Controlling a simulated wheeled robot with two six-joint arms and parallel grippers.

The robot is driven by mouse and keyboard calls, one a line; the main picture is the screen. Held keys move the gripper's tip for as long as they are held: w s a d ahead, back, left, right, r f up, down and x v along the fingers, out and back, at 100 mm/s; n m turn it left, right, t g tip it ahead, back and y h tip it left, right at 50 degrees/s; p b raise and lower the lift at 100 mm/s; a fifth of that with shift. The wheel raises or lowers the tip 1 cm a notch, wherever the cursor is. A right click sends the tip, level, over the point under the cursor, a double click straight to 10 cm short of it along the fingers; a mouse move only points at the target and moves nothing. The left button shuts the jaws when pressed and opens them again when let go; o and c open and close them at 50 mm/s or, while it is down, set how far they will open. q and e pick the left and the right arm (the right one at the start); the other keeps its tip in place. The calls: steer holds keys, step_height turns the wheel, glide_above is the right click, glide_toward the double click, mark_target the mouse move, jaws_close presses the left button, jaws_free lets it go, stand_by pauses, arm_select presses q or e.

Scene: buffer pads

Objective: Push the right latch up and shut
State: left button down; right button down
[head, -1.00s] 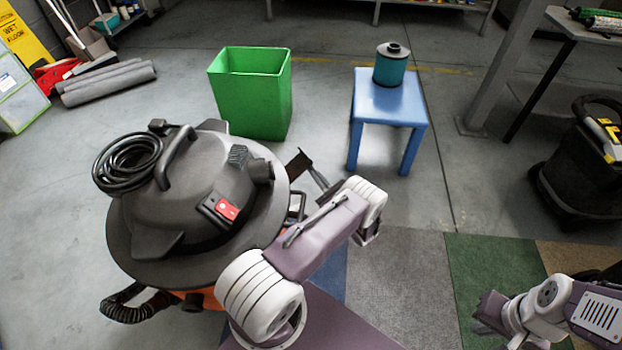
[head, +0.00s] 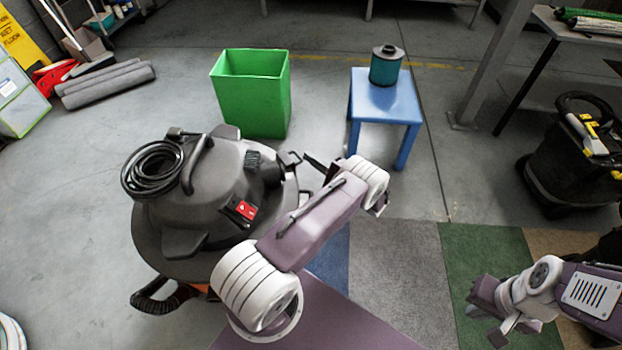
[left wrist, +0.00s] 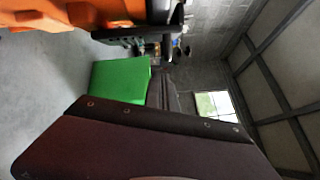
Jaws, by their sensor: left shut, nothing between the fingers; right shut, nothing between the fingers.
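The vacuum cleaner (head: 215,240) with a dark grey lid, coiled cord and red switch stands left of centre in the head view. Its orange tank (left wrist: 45,30) fills the top left of the left wrist view. A black latch-like part (left wrist: 140,33) sticks out from the tank there; it seems swung out. My left gripper (head: 318,166) is shut and empty at the vacuum's right side, partly hidden by my own arm. I cannot tell whether it touches the latch. My right gripper (head: 488,308) is shut and empty at the lower right, far from the vacuum.
A green bin (head: 252,105) and a blue stool (head: 385,100) with a teal canister (head: 386,66) stand behind. A black wheeled machine (head: 570,155) is at the right. Carpet tiles (head: 395,270) cover the floor between my arms.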

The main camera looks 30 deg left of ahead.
arm_select(q)
steer(key=shift+s+a+r+n+p, duration=0.2)
steer(key=shift+s+r+n+p, duration=0.1)
steer(key=shift+s+r+p, duration=0.25)
arm_select(e)
steer(key=shift+s+a+r, duration=0.2)
steer(key=shift+s+r, duration=0.35)
steer(key=shift+r, duration=0.1)
arm_select(q)
steer(key=shift+s, duration=0.1)
